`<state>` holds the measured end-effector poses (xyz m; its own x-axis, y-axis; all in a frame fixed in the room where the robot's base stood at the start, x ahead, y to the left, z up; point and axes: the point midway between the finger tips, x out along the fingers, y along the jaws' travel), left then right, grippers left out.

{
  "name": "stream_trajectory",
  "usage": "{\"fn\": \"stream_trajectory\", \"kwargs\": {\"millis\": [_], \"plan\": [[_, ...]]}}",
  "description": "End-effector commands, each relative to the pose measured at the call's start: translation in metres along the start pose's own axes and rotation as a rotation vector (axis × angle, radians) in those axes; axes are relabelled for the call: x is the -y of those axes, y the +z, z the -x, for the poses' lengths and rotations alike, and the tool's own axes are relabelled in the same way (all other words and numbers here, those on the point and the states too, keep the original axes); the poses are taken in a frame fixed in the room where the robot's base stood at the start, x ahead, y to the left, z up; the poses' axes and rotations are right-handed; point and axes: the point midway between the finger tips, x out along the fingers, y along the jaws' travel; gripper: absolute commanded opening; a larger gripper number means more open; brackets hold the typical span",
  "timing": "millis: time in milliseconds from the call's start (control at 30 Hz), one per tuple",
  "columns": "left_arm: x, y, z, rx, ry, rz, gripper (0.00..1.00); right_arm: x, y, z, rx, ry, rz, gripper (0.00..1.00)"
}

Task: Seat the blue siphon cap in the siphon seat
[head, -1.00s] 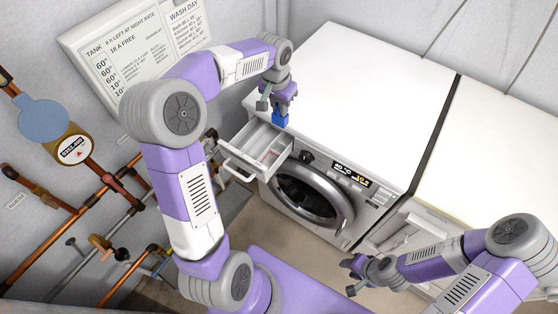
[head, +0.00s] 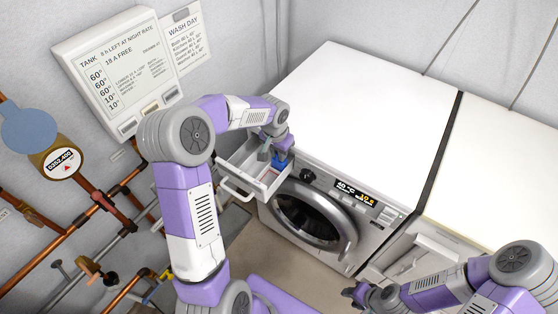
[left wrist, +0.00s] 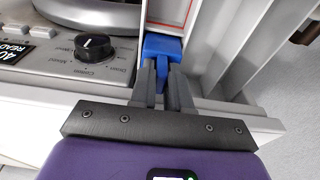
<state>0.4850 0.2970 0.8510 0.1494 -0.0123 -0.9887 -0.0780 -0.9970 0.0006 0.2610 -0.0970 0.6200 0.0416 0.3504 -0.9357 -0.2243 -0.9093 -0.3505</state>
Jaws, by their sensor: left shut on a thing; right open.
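The blue siphon cap (head: 280,160) is between the fingers of my left gripper (head: 278,154), at the right inner part of the open drawer (head: 240,168) of the washing machine. In the left wrist view the cap (left wrist: 162,46) shows just beyond the fingertips of my left gripper (left wrist: 162,68), which are shut on it. A compartment with a red line (left wrist: 170,12) lies beyond the cap. The siphon seat itself cannot be made out; the cap and fingers may cover it. My right gripper (head: 352,291) is open and empty, low in front of the machines.
The washing machine (head: 315,215) has a dial (left wrist: 96,46) close beside my left gripper in the left wrist view. A second white appliance (head: 500,180) stands to the right. Copper pipes (head: 100,205) and a gauge (head: 62,162) are on the left wall.

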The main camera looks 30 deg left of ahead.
Motion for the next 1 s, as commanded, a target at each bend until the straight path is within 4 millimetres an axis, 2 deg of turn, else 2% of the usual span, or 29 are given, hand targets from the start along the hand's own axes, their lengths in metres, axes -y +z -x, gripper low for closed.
{"fn": "stream_trajectory", "kwargs": {"millis": [33,167,567,600,633,1000], "plan": [[0.0,0.003,-0.014,0.005,0.001,0.0,0.0,-0.002,0.0,-0.006,0.0,0.0,0.0,0.4],[0.0,0.005,-0.033,0.002,0.001,-0.001,0.0,-0.004,0.0,-0.011,0.0,0.0,0.0,0.4],[0.0,0.006,-0.038,0.0,0.0,-0.001,0.0,-0.005,-0.001,-0.013,0.0,0.0,0.0,0.4],[0.0,0.006,-0.037,0.0,0.0,-0.001,0.21,-0.005,-0.001,-0.013,0.0,0.0,0.0,0.4],[0.0,0.006,-0.037,0.0,0.0,-0.001,0.26,-0.005,-0.001,-0.012,0.0,0.0,0.0,0.4],[0.0,0.005,-0.033,0.0,0.0,0.0,0.27,-0.004,0.0,-0.009,0.0,0.0,0.0,0.4]]}}
